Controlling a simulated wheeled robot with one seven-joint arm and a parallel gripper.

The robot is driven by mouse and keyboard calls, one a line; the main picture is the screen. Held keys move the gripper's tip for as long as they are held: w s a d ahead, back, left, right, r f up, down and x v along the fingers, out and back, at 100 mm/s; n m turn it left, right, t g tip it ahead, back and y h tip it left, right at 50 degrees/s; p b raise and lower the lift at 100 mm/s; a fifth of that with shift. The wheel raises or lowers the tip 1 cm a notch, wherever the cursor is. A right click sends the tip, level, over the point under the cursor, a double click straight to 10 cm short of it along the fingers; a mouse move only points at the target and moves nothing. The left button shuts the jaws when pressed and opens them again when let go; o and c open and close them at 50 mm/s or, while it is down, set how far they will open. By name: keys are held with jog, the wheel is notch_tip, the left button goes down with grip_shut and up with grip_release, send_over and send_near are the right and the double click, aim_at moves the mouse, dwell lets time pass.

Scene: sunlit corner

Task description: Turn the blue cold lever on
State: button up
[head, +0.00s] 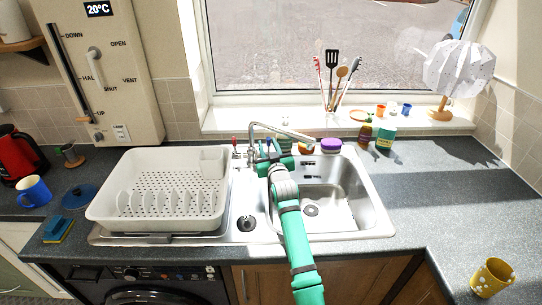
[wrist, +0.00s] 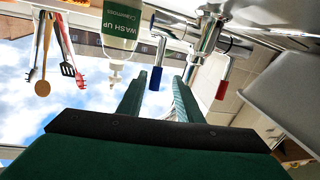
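The blue cold lever (wrist: 156,78) hangs from the tap's metal body (wrist: 208,35) in the wrist view, which looks turned over. My gripper (wrist: 158,92) is open, with one finger on each side of the blue lever in that picture. Whether the fingers touch the lever or how deep it sits between them I cannot tell. The red lever (wrist: 222,84) is to the right, outside the fingers. In the head view my gripper (head: 271,153) is at the back of the sink by the tap spout (head: 283,131), and it partly hides the blue lever. The red lever (head: 235,142) shows left of it.
A white dish rack (head: 127,205) stands on the drainer at left. The sink bowl (head: 335,185) is empty below my arm. A purple-lidded tub (head: 331,144) and bottles stand behind the sink. The wash-up bottle (wrist: 121,28) is left of the blue lever in the wrist view.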

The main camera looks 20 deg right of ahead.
jog(key=s, duration=0.7)
jog(key=shift+s+a, duration=0.2)
jog(key=shift+a, duration=0.2)
